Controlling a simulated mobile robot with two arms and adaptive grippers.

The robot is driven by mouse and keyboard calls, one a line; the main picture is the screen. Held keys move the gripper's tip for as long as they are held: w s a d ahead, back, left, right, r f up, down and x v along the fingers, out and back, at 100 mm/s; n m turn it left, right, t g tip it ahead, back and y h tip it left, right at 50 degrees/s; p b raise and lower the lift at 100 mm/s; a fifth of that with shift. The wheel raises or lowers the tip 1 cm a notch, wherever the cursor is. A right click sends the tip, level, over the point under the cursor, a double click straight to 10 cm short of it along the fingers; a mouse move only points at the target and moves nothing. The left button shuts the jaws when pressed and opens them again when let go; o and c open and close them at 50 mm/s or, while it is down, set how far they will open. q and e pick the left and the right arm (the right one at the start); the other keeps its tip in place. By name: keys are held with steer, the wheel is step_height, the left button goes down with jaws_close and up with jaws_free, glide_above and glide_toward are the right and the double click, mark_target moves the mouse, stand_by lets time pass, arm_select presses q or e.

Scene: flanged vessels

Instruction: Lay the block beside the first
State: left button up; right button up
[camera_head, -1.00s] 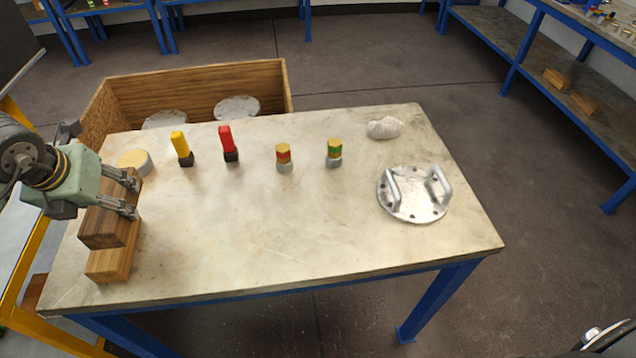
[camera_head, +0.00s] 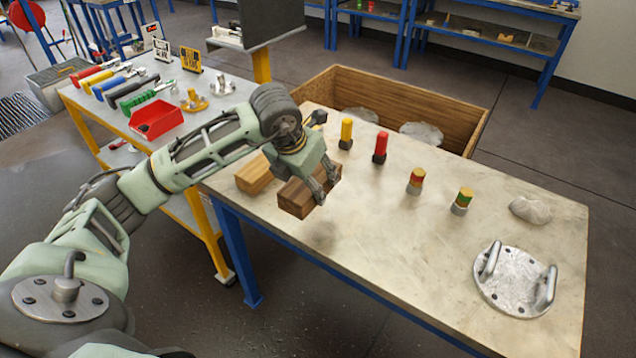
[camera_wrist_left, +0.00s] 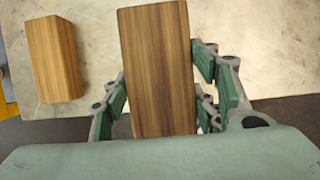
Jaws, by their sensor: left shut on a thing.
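The dark brown wooden block (camera_head: 297,198) is between the fingers of my left gripper (camera_head: 326,184), which is shut on it. In the left wrist view the held block (camera_wrist_left: 158,70) fills the middle, between the green finger pads (camera_wrist_left: 170,95). The first block (camera_head: 254,175), lighter wood, lies on the table near its left end. It also shows in the left wrist view (camera_wrist_left: 54,60), to the left of the held block, with a gap between them. The held block looks larger there and seems a little above the tabletop; contact cannot be told. My right gripper is out of view.
The table (camera_head: 400,245) is clear in front of the blocks. Yellow (camera_head: 346,132) and red (camera_head: 380,146) handled pieces, two banded plugs, a whitish lump (camera_head: 530,210) and a flanged lid (camera_head: 512,280) stand rightward. A wooden crate (camera_head: 400,92) is behind, a tool bench (camera_head: 120,100) left.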

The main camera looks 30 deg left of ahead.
arm_select(q)
steer(key=w+a+f, duration=0.1)
steer(key=w+a, duration=0.1)
steer(key=w+a+f+p, duration=0.1)
steer(key=a+f, duration=0.1)
steer(key=w+a+f, duration=0.1)
steer(key=w+a, duration=0.1)
steer(key=shift+w+f, duration=0.35)
steer(key=shift+w+a+f+p, duration=0.25)
steer(key=shift+f+p, duration=0.05)
steer(key=shift+f, duration=0.1)
step_height(320, 180, down, 3)
steer(key=shift+f+p, duration=0.1)
steer(key=shift+p, duration=0.4)
steer(key=shift+f, duration=0.35)
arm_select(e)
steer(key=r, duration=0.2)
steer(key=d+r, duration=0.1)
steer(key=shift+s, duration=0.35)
arm_select(q)
steer(key=shift+f, duration=0.15)
steer(key=o, duration=1.4)
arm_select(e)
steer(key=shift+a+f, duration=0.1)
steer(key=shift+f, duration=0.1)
